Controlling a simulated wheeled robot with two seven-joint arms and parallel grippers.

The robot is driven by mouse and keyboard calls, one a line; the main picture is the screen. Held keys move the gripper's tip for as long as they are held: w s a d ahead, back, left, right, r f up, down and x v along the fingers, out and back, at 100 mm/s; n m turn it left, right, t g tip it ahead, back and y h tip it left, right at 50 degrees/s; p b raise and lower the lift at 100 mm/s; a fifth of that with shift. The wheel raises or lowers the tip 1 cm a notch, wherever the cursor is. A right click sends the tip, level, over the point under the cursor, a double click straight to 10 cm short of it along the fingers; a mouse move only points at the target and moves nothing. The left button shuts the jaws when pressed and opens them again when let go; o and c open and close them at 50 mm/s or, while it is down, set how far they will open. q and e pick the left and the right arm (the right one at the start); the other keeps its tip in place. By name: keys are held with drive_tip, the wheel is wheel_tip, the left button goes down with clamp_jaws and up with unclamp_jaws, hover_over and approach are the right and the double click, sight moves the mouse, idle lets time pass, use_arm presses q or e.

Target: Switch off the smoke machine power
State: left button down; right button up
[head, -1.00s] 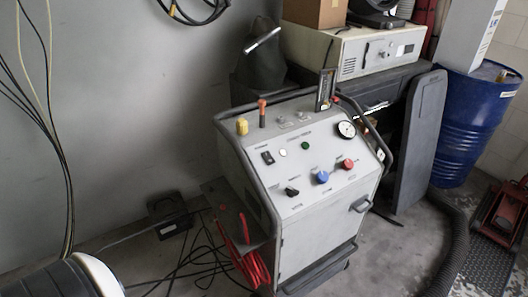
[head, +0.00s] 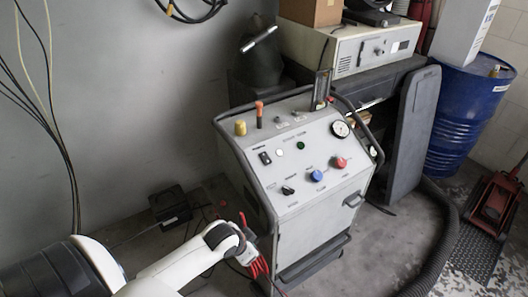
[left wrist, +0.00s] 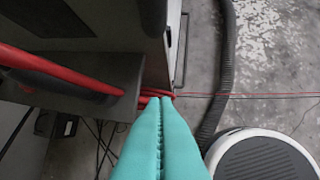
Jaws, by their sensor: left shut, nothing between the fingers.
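The smoke machine (head: 330,225) is a light grey cabinet with a sloped control panel, in the middle of the head view. A black rocker switch (head: 265,158) sits at the panel's upper left. A black rotary knob (head: 287,190), a blue knob (head: 317,175) and a red knob (head: 341,162) are lower on the panel. My left arm's wrist (head: 228,240) is low beside the machine's left side, below the panel. In the left wrist view my left gripper (left wrist: 154,100) has its teal fingers together, empty, near the machine's side shelf. My right gripper is out of view.
A red hose (left wrist: 60,70) hangs at the machine's left side, close to my left gripper. A dark bar (head: 236,168) runs along the panel's left edge. Black cables and a small black box (head: 171,206) lie on the floor. The air above the panel is free.

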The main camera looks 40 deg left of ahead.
use_arm(q)
drive_tip(key=w+a+r+m+t, duration=0.1)
drive_tip(key=w+r, duration=0.4)
drive_tip(key=r, duration=0.8)
drive_tip(key=w+a+r+m+t+p, duration=0.1)
drive_tip(key=w+a+r+t, duration=0.2)
drive_tip(key=r, duration=0.9)
drive_tip(key=w+a, duration=0.3)
drive_tip(key=shift+w+a+r+m, duration=0.15)
drive_tip(key=shift+a+r+m, duration=0.1)
drive_tip(key=shift+r+m, duration=0.15)
drive_tip(key=shift+f, duration=0.1)
drive_tip(key=p, duration=0.2)
hover_over(270, 160)
drive_tip(key=s+d, duration=0.1)
drive_tip(key=s, duration=0.3)
drive_tip(key=f, duration=0.6)
drive_tip(key=shift+w+f, duration=0.1)
drive_tip(key=shift+w, duration=0.1)
drive_tip(key=f, duration=0.2)
drive_tip(key=shift+w+a+f, duration=0.25)
drive_tip(key=shift+a+f, duration=0.05)
drive_tip(key=shift+w+a+f, duration=0.1)
drive_tip(key=shift+a+f, duration=0.2)
drive_tip(key=shift+f, duration=0.5)
